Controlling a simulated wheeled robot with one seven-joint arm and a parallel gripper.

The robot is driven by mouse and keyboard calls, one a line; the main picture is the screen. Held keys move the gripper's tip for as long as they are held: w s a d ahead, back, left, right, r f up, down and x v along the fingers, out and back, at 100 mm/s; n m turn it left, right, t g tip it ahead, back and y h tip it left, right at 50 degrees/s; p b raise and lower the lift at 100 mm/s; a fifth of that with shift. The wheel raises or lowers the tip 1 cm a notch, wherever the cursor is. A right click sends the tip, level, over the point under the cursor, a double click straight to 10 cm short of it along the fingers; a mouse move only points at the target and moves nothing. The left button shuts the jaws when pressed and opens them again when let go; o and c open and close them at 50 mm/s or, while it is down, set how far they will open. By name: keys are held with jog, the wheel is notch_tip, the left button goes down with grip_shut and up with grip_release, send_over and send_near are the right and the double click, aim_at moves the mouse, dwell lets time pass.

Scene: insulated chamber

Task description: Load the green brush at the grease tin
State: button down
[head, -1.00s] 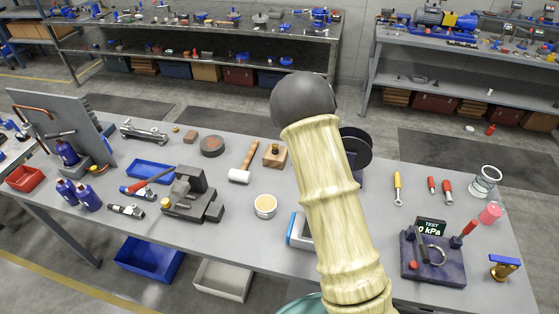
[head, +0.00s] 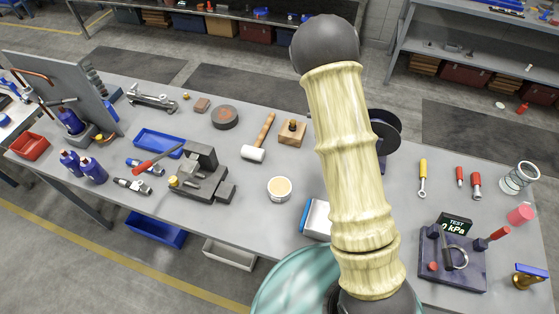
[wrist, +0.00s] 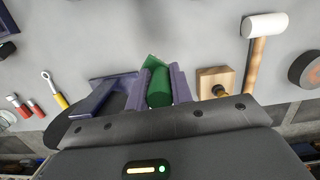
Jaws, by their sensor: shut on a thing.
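The grease tin (head: 279,189) is a small round tin with a cream-coloured top, standing on the grey bench left of my arm in the head view. It is not seen in the wrist view. The green brush (wrist: 158,88) shows in the wrist view between the two purple-grey fingers of my gripper (wrist: 160,82), which is shut on it. Only a short green part of the brush shows; the rest, including any bristles, cannot be made out. In the head view my arm hides the gripper and the brush.
A white-headed mallet (head: 254,153) and a wooden block with a knob (head: 292,133) lie behind the tin. A dark vise (head: 200,177) stands left of it, and a blue-edged box (head: 315,218) stands right. A black spool (head: 385,130) is partly behind my arm. Bench around the tin is clear.

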jog(key=shift+s+a, duration=0.1)
jog(key=shift+a, duration=0.15)
jog(key=s+a+f+m+t+p, duration=0.1)
jog(key=s+a+m, duration=0.3)
jog(key=m, duration=0.9)
jog(key=s+a+f+m+t+p, duration=0.2)
jog(key=a+m, duration=0.7)
jog(key=m, duration=0.5)
jog(key=shift+s+f+m+p, duration=0.3)
jog(key=shift+s+f, duration=0.35)
jog(key=shift+s, duration=0.5)
jog(key=shift+a, duration=0.15)
notch_tip(320, 180, down, 6)
jog(key=b, duration=0.6)
jog(key=shift+f+b, duration=0.45)
jog(key=shift+f, duration=0.1)
